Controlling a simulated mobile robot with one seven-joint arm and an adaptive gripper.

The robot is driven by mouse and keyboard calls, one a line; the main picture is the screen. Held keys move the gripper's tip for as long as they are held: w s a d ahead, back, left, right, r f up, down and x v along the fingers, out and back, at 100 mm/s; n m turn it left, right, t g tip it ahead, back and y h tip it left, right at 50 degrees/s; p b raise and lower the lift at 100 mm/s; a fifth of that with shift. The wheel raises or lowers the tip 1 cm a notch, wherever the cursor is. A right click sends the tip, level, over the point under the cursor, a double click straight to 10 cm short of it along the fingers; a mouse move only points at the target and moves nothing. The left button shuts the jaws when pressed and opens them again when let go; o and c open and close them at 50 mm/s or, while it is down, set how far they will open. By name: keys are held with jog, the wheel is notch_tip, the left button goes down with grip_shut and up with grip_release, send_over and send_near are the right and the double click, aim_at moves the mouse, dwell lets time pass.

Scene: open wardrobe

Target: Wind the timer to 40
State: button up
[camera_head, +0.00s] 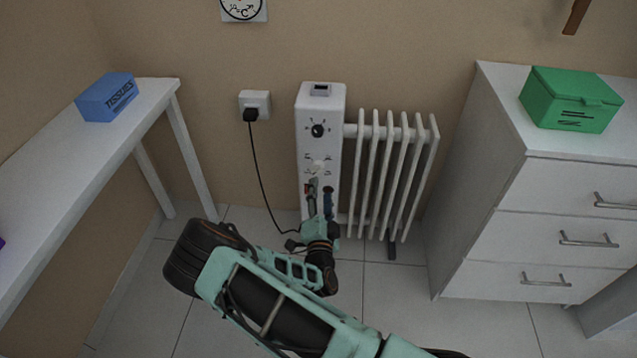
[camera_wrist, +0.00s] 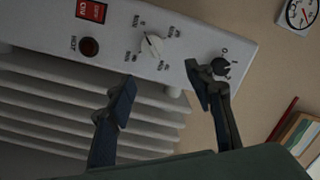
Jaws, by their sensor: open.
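The heater's white control panel (camera_head: 306,150) carries a white knob (camera_head: 318,167) with small printed marks around it. I take this knob for the timer, but the marks are too small to read. It also shows in the wrist view (camera_wrist: 152,44), with its pointer slanting. My gripper (camera_head: 320,192) is just below the white knob in the head view. In the wrist view my gripper (camera_wrist: 160,88) is open and empty, its two fingers spread wide. The knob lies ahead of the gap between them, apart from both. The right finger overlaps the panel edge near the black knob (camera_wrist: 221,67).
Heater fins (camera_head: 390,175) stand to the right. A black cord (camera_head: 262,180) runs from the wall socket (camera_head: 262,100). A white table (camera_head: 150,95) and drawer cabinet (camera_head: 480,160) flank the heater.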

aim_at(318, 172)
jog(key=shift+n+y, duration=0.3)
jog(key=shift+n, duration=0.1)
jog(key=w+b, duration=0.1)
jog(key=w, duration=0.2)
jog(key=w+a+f+b, duration=0.1)
jog(key=w, duration=0.3)
jog(key=w+b, duration=0.1)
jog(key=w, duration=0.2)
jog(key=shift+w+a+f+b, duration=0.15)
jog(key=shift+a+f+b, duration=0.1)
jog(key=shift+b, duration=0.15)
jog(key=c, duration=1.2)
jog(key=shift+o, duration=0.2)
